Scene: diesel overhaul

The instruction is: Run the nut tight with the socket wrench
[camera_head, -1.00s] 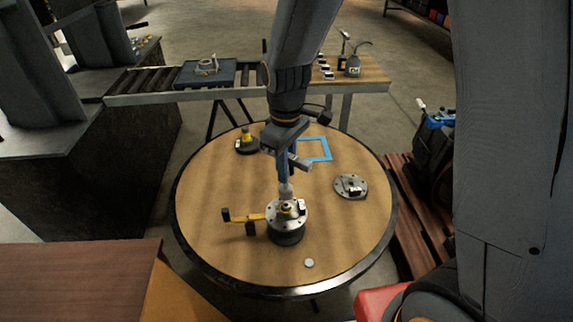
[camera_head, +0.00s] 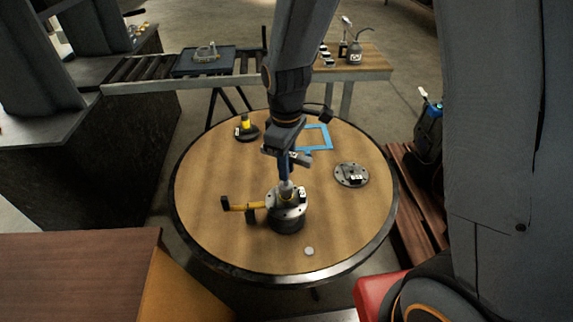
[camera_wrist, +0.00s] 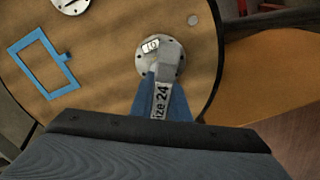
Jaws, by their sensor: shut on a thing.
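My gripper (camera_head: 286,157) is shut on the socket wrench (camera_head: 284,170), which hangs upright below it. In the wrist view the wrench (camera_wrist: 162,100) has a grey head and a pale label ending in "ize 24", with blue surfaces on both sides. Its pale socket end (camera_head: 286,188) is over the middle of a grey bolted flange (camera_head: 299,205) on a dark round base. The flange also shows in the wrist view (camera_wrist: 143,63). The nut is hidden under the socket, so I cannot tell how fully the socket sits on it.
A yellow arm with black ends (camera_head: 240,206) sticks out left of the flange. On the round table (camera_head: 220,170) are a second flange disc (camera_head: 351,175), a blue frame (camera_head: 318,137), a yellow-topped black piece (camera_head: 246,129) and a small grey disc (camera_head: 309,251).

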